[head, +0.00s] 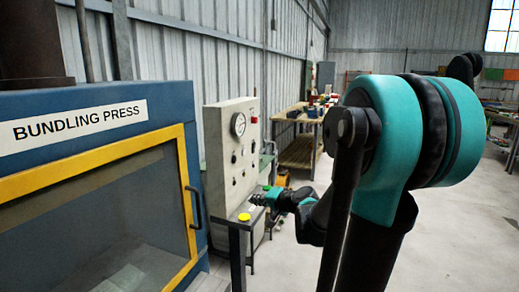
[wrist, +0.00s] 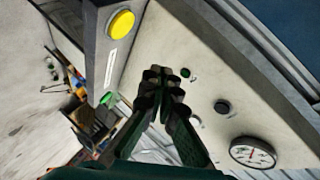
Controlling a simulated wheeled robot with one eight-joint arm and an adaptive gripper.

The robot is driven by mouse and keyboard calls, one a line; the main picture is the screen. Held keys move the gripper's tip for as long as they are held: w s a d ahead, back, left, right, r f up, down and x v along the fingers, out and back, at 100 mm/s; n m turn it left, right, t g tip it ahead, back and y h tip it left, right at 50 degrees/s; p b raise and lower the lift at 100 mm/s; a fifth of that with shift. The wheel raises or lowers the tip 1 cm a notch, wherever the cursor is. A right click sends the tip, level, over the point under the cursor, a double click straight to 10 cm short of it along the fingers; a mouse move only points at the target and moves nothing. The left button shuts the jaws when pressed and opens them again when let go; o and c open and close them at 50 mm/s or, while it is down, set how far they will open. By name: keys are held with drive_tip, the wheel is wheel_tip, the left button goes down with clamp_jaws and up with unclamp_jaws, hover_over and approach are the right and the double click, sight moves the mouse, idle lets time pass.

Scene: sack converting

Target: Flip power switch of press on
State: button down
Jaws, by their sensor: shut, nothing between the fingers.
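The blue bundling press (head: 95,105) with its yellow-framed door stands at the left of the head view. Beside it is a beige control cabinet (head: 222,125) with a gauge (head: 239,124), a red button (head: 254,120) and several small dark controls. I cannot tell which control is the power switch. My gripper (head: 254,199) is shut and empty, low in front of the cabinet. In the wrist view my gripper (wrist: 166,76) points at the panel (wrist: 205,50), its tips near a small green control (wrist: 185,73); contact is unclear. A black knob (wrist: 222,107) and the gauge (wrist: 253,152) lie to the right.
A grey post-mounted box with a yellow button (head: 244,217) stands close to my gripper; this yellow button (wrist: 122,23) also shows in the wrist view. A wooden workbench (head: 300,152) stands behind. Open floor (head: 450,220) lies to the right.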

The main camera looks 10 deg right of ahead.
drive_tip(key=w+d+r+m+t+h, duration=0.2)
drive_tip(key=w+d+r+m+t, duration=0.4)
drive_tip(key=w+d+r+m, duration=0.3)
drive_tip(key=w+d+r, duration=0.1)
drive_tip(key=w+d, duration=0.1)
drive_tip(key=w, duration=0.2)
drive_tip(key=shift+d+r+m+t+h, duration=0.15)
drive_tip(key=shift+r+m+t+h, duration=0.15)
drive_tip(key=shift+t, duration=0.1)
approach(254, 148)
drive_tip(key=w+d+r, duration=0.1)
drive_tip(key=w+d, duration=0.2)
drive_tip(key=w, duration=0.2)
drive_tip(key=shift+w+a+r, duration=0.25)
drive_tip(key=shift+w+a, duration=0.25)
drive_tip(key=shift+a, duration=0.4)
drive_tip(key=shift+w+a+r, duration=0.2)
drive_tip(key=shift+w+a, duration=0.3)
drive_tip(key=shift+a, duration=0.35)
